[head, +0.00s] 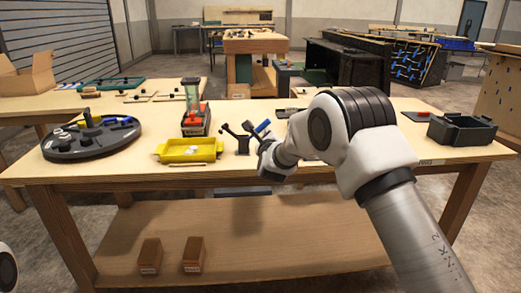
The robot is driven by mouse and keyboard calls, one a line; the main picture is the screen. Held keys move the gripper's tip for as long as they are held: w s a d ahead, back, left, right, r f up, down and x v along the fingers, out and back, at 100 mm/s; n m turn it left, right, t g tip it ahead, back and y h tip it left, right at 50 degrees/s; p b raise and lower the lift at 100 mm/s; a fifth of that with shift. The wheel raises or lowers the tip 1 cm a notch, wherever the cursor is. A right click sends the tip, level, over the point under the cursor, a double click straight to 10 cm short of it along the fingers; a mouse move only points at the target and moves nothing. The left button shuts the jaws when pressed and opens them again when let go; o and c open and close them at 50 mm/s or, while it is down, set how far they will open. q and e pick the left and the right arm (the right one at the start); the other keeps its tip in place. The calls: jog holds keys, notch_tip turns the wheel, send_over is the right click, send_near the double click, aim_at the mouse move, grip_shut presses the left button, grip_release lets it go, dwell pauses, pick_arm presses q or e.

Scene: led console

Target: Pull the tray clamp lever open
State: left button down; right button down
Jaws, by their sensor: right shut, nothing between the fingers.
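My right arm reaches in from the right over the workbench. Its gripper (264,145) is small and partly hidden by my wrist; it is shut and empty. Just left of it stands a dark fixture (243,146) with thin arms spreading upward. A blue bar (262,127) shows at its upper right. This may be the clamp and its lever, but I cannot tell for sure, nor whether my gripper touches it. A yellow tray (172,155) with small pale pieces lies left of the fixture. My left gripper is not in view.
A dark round turntable (70,150) with parts stands at the bench's left. A red-based device with a clear column (194,108) stands behind the tray. An open dark bin (462,131) is at the right. My arm hides the bench's middle right. The front edge is mostly clear.

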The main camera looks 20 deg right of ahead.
aim_at(260, 127)
jog(key=shift+w+a+r+n, duration=0.1)
jog(key=shift+a+r+n, duration=0.15)
jog(key=shift+r+n, duration=0.5)
jog(key=n, duration=0.1)
jog(key=a+n, duration=0.1)
jog(key=shift+w+r+n+p, duration=0.15)
jog(key=shift+r+n+p, duration=0.2)
jog(key=shift+r, duration=0.05)
jog(key=shift+w+a+r+n, duration=0.1)
jog(key=shift+a+r+n, duration=0.2)
jog(key=shift+n, duration=0.4)
jog(key=shift+w+a+r, duration=0.1)
jog(key=shift+a, duration=0.35)
